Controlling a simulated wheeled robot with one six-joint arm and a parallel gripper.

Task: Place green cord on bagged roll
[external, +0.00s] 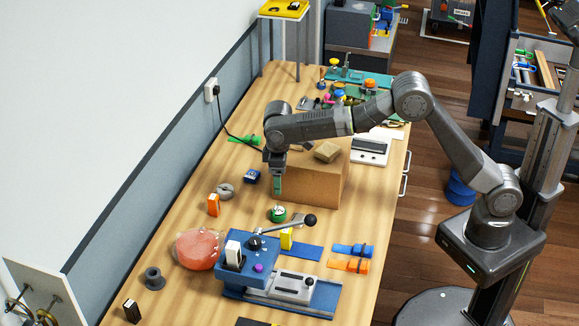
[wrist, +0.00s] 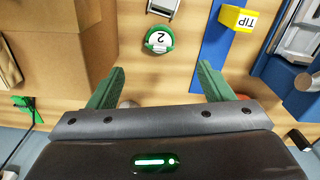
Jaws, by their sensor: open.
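A small green round roll with a white face marked 2, which looks like the green cord (external: 278,213), lies on the bench; it also shows in the wrist view (wrist: 150,45). The bagged roll (external: 198,249) is a salmon-coloured roll in clear wrap, to its lower left on the bench. In the wrist view only a reddish sliver, possibly this roll, shows behind the right finger. My gripper (external: 278,190) points down above the bench, just behind the green roll. Its green fingers are spread wide and empty in the wrist view (wrist: 160,78).
A cardboard box (external: 312,181) stands close to the right of my gripper. A blue lever press (external: 250,262) stands in front of the green roll. An orange block (external: 214,205) stands behind the bagged roll.

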